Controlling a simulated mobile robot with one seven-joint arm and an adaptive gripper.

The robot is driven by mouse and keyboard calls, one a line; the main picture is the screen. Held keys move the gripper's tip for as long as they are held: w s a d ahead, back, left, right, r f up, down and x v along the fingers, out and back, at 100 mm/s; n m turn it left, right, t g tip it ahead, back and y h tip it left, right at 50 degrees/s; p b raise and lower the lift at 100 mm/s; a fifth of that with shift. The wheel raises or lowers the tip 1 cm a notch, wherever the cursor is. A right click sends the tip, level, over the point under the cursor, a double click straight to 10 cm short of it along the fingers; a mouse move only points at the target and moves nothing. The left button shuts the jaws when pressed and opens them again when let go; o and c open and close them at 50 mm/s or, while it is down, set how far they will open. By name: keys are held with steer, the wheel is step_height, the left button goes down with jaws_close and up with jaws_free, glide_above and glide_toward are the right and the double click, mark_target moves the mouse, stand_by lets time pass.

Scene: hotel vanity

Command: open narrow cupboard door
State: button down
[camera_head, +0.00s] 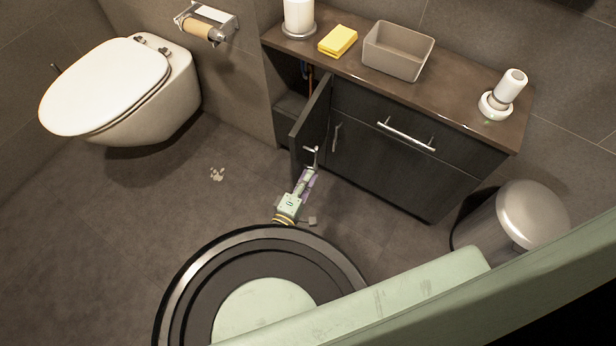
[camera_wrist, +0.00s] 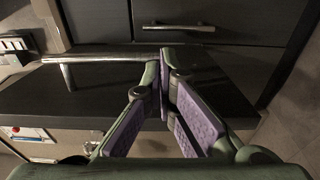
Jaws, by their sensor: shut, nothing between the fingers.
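The narrow cupboard door (camera_head: 309,122) is dark and stands swung out from the left end of the vanity, with the compartment behind it showing. My gripper (camera_head: 311,166) is low at the door's outer edge, close to its small metal handle (camera_head: 312,152). In the wrist view my gripper (camera_wrist: 165,62) has its purple-padded fingers brought together at the tips, with nothing held. A metal bar handle (camera_wrist: 95,58) runs across to the fingertips from the left, in front of a dark panel. Whether the fingers touch the bar I cannot tell.
A toilet (camera_head: 125,90) stands at left, a metal bin (camera_head: 520,215) at right. The floor left of the door (camera_head: 215,205) is mostly clear.

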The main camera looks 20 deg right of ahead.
step_height(320, 180, up, 10)
stand_by(0.4)
